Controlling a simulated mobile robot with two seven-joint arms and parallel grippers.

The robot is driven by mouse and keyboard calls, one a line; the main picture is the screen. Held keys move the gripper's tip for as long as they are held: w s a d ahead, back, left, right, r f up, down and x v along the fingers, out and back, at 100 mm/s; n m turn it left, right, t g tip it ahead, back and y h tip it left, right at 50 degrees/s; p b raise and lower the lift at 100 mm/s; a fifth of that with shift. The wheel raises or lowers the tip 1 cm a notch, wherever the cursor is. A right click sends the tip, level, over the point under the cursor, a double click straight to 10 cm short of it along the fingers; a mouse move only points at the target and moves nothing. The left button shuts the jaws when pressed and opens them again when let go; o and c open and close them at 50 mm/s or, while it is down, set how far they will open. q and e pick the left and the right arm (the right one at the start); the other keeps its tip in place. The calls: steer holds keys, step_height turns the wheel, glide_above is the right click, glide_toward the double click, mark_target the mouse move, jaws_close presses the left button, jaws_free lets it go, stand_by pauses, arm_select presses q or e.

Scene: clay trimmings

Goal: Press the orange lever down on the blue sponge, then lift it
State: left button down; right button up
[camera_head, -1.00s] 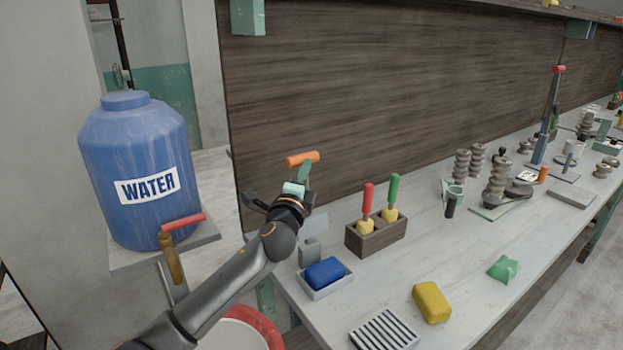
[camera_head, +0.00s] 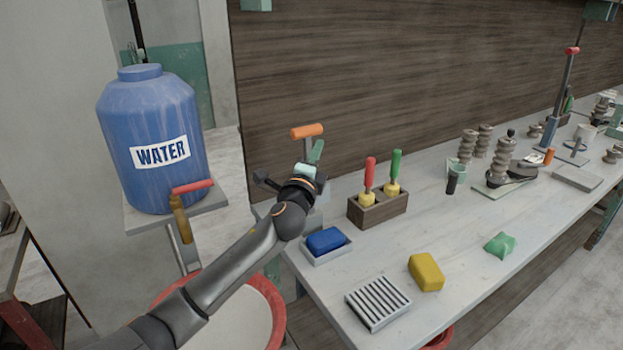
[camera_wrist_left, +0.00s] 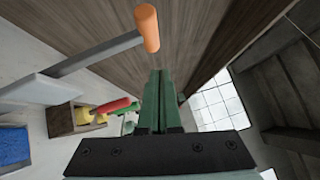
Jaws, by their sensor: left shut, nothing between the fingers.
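The lever's orange handle (camera_head: 307,131) stands raised at the end of a grey arm, at the table's back left corner. The blue sponge (camera_head: 326,240) lies in a shallow pale tray (camera_head: 329,257) below it and is also partly seen at the left of the left wrist view (camera_wrist_left: 12,148). My left gripper (camera_head: 317,150) is shut and empty, with its green fingers just below and right of the handle in the head view. In the left wrist view the orange handle (camera_wrist_left: 148,27) is ahead of the fingertips (camera_wrist_left: 158,74), apparently apart from them. My right gripper is not in view.
A wooden block (camera_head: 377,211) holds a red-handled and a green-handled tool. A yellow sponge (camera_head: 426,272), slotted grey dish (camera_head: 377,302) and green lump (camera_head: 500,245) lie on the table. A blue water barrel (camera_head: 152,140) with a tap stands left. The wooden wall is behind.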

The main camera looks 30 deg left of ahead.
arm_select(q)
steer(key=r+v, duration=0.1)
steer(key=v, duration=0.8)
steer(key=shift+f+b, duration=0.25)
steer(key=shift+b, duration=0.2)
steer(key=shift+s, duration=0.1)
